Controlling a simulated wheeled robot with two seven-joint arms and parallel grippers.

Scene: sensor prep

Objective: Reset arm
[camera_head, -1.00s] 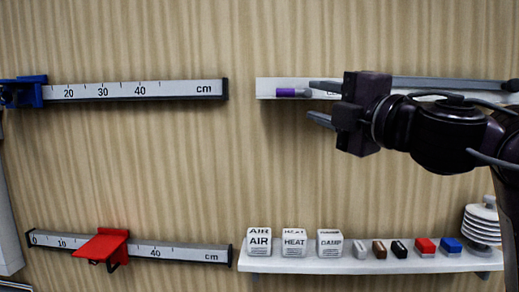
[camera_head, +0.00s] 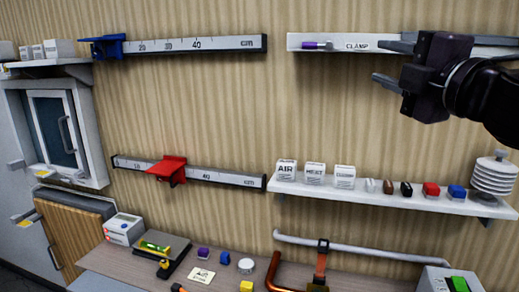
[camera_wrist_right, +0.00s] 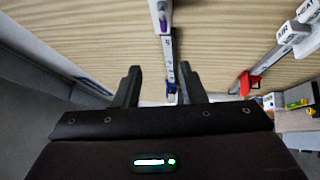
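My right gripper (camera_head: 384,64) is at the upper right of the head view, its arm coming in from the right edge. Its two fingers point left and stand apart with nothing between them, just below and in front of the white "CLAMP" shelf (camera_head: 338,45). In the right wrist view the fingers (camera_wrist_right: 160,70) are also spread and empty. The rest of the right arm is mostly cut off by the picture's edge. My left gripper and left arm show in neither view.
Two wall rails carry a blue slider (camera_head: 108,47) and a red slider (camera_head: 167,168). A lower shelf (camera_head: 395,198) holds labelled blocks, small coloured pieces and a white ribbed stack (camera_head: 494,175). Below is a bench (camera_head: 222,274) with small items and a copper pipe (camera_head: 277,275).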

